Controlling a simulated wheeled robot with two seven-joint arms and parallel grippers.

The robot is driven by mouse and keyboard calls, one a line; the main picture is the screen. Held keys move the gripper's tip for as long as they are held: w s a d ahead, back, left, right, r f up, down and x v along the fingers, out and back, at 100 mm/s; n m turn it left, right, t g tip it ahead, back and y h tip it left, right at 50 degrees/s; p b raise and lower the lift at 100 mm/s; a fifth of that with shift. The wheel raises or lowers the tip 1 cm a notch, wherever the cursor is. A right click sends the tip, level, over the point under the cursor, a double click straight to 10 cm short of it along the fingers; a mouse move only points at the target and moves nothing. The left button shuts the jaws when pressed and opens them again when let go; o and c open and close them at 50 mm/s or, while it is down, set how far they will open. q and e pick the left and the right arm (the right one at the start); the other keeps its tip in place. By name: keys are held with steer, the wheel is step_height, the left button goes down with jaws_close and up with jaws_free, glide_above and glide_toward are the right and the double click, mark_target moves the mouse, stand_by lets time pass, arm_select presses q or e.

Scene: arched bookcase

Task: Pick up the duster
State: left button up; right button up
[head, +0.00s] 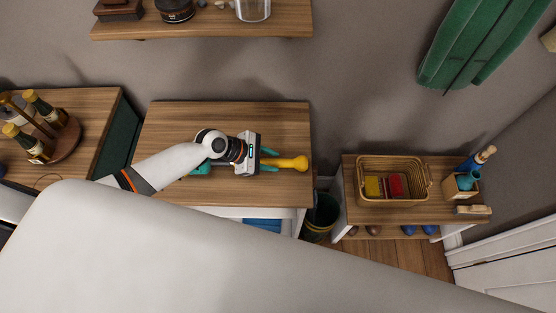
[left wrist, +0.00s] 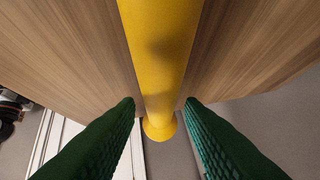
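The duster's thick yellow handle (head: 289,163) lies on the wooden top of the middle cabinet, with its rounded end toward the right edge. A teal patch (head: 202,169) shows by my wrist and may be the duster's head; my arm hides the part between. My left gripper (head: 270,160) is over the handle with its green fingers apart. In the left wrist view the yellow handle (left wrist: 159,60) runs between the two fingers (left wrist: 160,103), with a narrow gap on each side. My right gripper is not in view.
The cabinet top (head: 225,115) is otherwise clear. Left stands a bottle rack (head: 65,145) on another cabinet. Right is a low shelf with a wicker basket (head: 365,190) and a small brush holder (head: 460,185). A dark bin (head: 320,215) stands between. A wall shelf (head: 210,22) hangs above.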

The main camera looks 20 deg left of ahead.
arm_select(q)
steer(key=shift+x, duration=1.35)
steer(key=shift+r, duration=0.1)
jaws_close()
